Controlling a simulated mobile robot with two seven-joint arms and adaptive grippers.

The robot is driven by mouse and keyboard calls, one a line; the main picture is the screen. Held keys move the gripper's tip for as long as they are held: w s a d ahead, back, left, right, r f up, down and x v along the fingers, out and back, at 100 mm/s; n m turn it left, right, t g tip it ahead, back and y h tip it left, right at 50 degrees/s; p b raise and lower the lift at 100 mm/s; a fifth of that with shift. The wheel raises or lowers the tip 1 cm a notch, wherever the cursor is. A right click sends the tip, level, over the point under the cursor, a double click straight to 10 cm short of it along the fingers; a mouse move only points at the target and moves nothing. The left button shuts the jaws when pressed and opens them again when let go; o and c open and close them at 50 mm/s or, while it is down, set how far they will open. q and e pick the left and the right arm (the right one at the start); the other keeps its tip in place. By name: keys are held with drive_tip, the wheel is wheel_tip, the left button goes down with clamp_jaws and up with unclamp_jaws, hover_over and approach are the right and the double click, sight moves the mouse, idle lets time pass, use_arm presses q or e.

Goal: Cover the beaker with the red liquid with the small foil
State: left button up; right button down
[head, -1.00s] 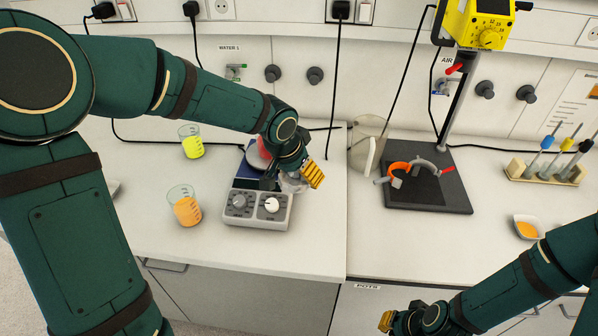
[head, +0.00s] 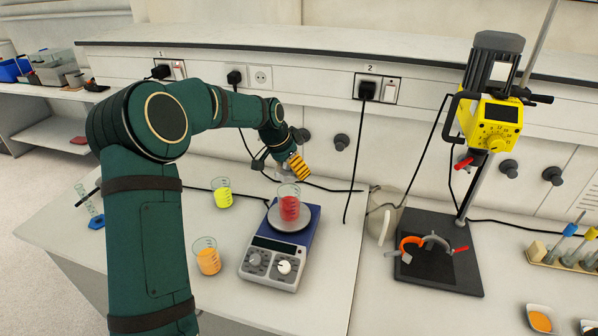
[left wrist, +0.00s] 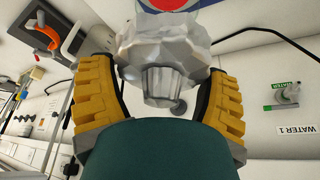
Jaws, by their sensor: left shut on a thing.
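The beaker with the red liquid (head: 289,202) stands upright on the plate of the blue and grey hotplate. Its top looks open. My left gripper (head: 298,168) is raised just above and behind the beaker's rim, apart from it as far as I can tell. In the left wrist view the yellow fingers (left wrist: 160,98) are shut on a crumpled silver foil (left wrist: 165,52). A round red area at the top edge of the left wrist view looks like the red liquid (left wrist: 172,4). My right gripper is not in view.
A beaker with yellow liquid (head: 223,195) and one with orange liquid (head: 207,258) stand left of the hotplate (head: 270,272). A large jug (head: 386,215) and a stirrer stand (head: 440,270) are to the right. Black cables hang behind.

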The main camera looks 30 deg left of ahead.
sight(292, 187)
use_arm(q)
drive_tip(key=shift+s+a+f, duration=0.1)
drive_tip(key=shift+f, duration=0.3)
drive_tip(key=shift+f+b, duration=0.75)
drive_tip(key=shift+f, duration=0.1)
drive_tip(key=shift+f+b, duration=1.65)
drive_tip(key=shift+f, duration=0.85)
drive_tip(key=o, duration=0.8)
drive_tip(key=shift+r, duration=0.1)
drive_tip(key=v, duration=1.1)
drive_tip(key=shift+s+r, duration=0.2)
drive_tip(key=shift+r, duration=0.2)
